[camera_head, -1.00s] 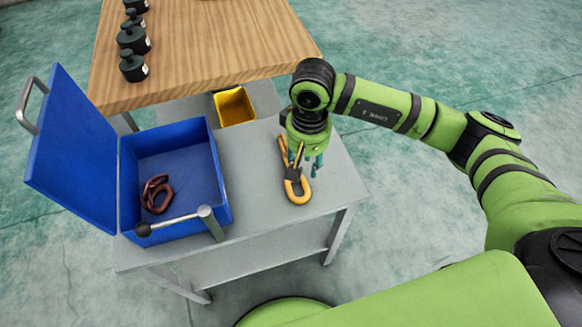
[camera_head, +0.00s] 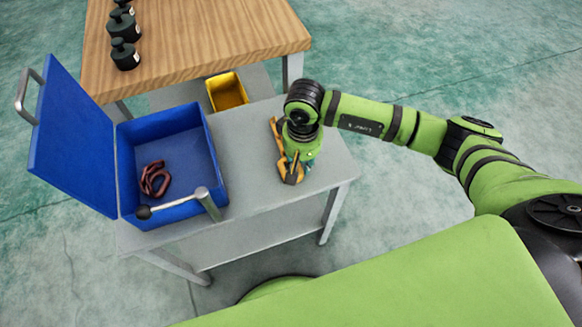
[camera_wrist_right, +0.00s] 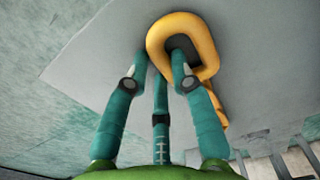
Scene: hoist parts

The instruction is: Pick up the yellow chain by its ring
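The yellow chain (camera_head: 274,130) lies on the grey table, with its ring (camera_head: 292,178) at the near end. In the right wrist view the ring (camera_wrist_right: 207,42) is a thick yellow loop. My right gripper (camera_head: 294,164) points down at the ring; its body hides part of the chain. In the right wrist view my right gripper (camera_wrist_right: 160,72) has its teal fingers apart. The right finger's tip overlaps the ring's opening and the left finger's tip is outside the loop. I cannot tell whether they touch it. My left gripper is not in view.
A blue box (camera_head: 222,180) with its lid open stands left of the chain, with dark red shackles (camera_head: 154,180) inside. A yellow bin (camera_head: 227,92) and a wooden table (camera_head: 200,40) with dark weights (camera_head: 124,54) are behind.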

